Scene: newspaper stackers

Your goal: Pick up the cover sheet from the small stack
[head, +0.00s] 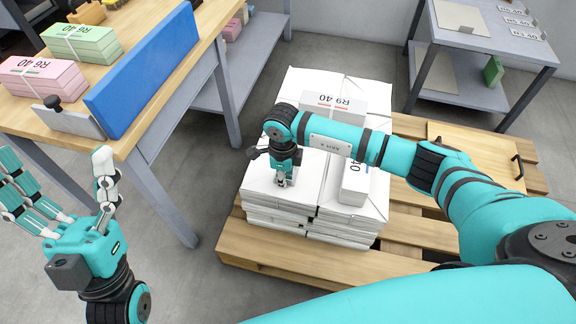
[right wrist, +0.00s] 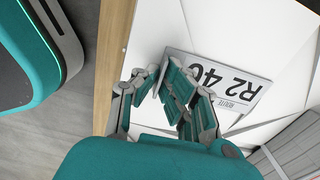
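The cover sheet (right wrist: 235,85), a grey sheet printed "R2 40", lies in the right wrist view on white wrapped paper. My right gripper (right wrist: 164,82) is at its left edge, with one finger overlapping the print. I cannot tell whether the fingers hold the edge or only straddle it. In the head view my right gripper (head: 283,181) points down at the near left of the white stack (head: 280,215) on the pallet; the sheet's print is hidden there. My left gripper (head: 75,205) is raised at the lower left, empty, with its fingers spread.
The wooden pallet (head: 270,255) carries the stack. Bundles marked "R9 40" (head: 333,104) and "40" (head: 354,185) lie on top. A workbench (head: 135,140) with a blue panel (head: 150,70) stands left, a grey cart (head: 480,40) at the upper right. Bare floor lies between.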

